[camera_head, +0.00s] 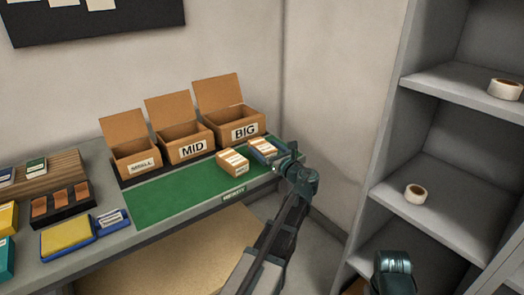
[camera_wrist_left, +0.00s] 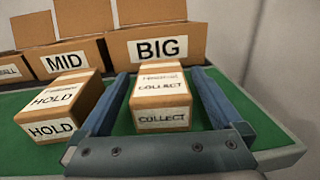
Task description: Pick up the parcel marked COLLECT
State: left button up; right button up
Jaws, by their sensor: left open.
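The parcel marked COLLECT (camera_wrist_left: 161,103) is a small brown box with white labels on its top and front. It also shows on the green mat in the head view (camera_head: 262,145). My left gripper (camera_wrist_left: 160,74) is open, with one blue finger on each side of this parcel; I cannot tell whether they touch it. In the head view the left gripper (camera_head: 266,151) is at the mat's right end and partly covers the parcel. A similar parcel marked HOLD (camera_wrist_left: 60,107) stands just left of the left finger, also in the head view (camera_head: 232,161).
Open cartons marked SMALL (camera_head: 137,162), MID (camera_head: 186,144) and BIG (camera_head: 236,128) stand behind the green mat (camera_head: 165,200). Pads and trays fill the bench's left end. Shelves with tape rolls (camera_head: 415,194) stand at right. The mat's left part is clear.

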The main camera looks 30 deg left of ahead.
aim_at(264, 146)
pick_arm(q)
jog(key=shift+w+a, duration=0.25)
jog(key=shift+a, duration=0.1)
jog(key=c, duration=1.5)
jog(key=shift+r, duration=0.1)
jog(key=shift+r+p, duration=0.95)
jog(key=shift+p, duration=0.1)
notch_tip(264, 146, up, 2)
jog(key=shift+r+p, duration=0.1)
jog(key=shift+p, duration=1)
jog(key=s+d, duration=0.3)
jog(key=s, duration=0.1)
jog(key=s+d, duration=0.3)
jog(key=s, duration=0.1)
jog(key=s+d, duration=0.3)
jog(key=s, duration=0.2)
jog(key=shift+d+r+p, duration=0.35)
